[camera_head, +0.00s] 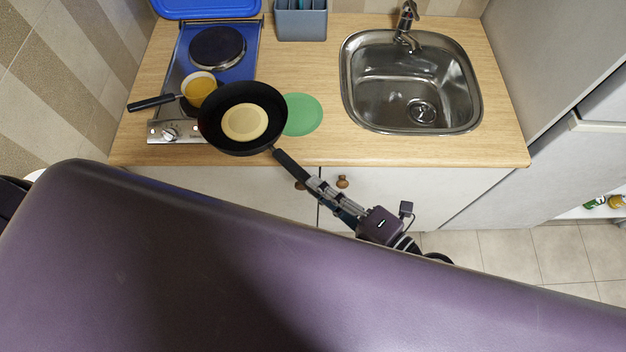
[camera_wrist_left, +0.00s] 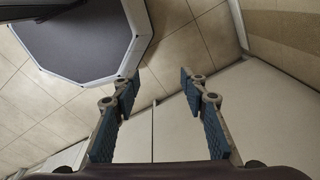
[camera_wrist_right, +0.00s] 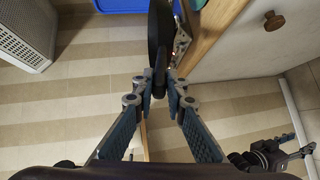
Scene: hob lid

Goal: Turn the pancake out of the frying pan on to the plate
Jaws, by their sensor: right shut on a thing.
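The black frying pan (camera_head: 212,123) hangs over the hob's front right part and the worktop in the head view, with the pale round pancake (camera_head: 245,122) lying inside it. My right gripper (camera_head: 312,187) is shut on the pan's handle (camera_head: 288,163); the right wrist view shows the handle between the fingers (camera_wrist_right: 158,85). The green plate (camera_head: 303,114) lies on the worktop just right of the pan, and the pan hides its left edge. My left gripper (camera_wrist_left: 157,80) is open and empty in the left wrist view, low near the floor and cupboards.
A small saucepan (camera_head: 200,90) with orange-yellow contents stands on the hob (camera_head: 246,72), close to the pan. A grey cutlery holder (camera_head: 300,22) stands behind. The sink (camera_head: 411,85) lies to the right. Worktop between plate and sink is clear.

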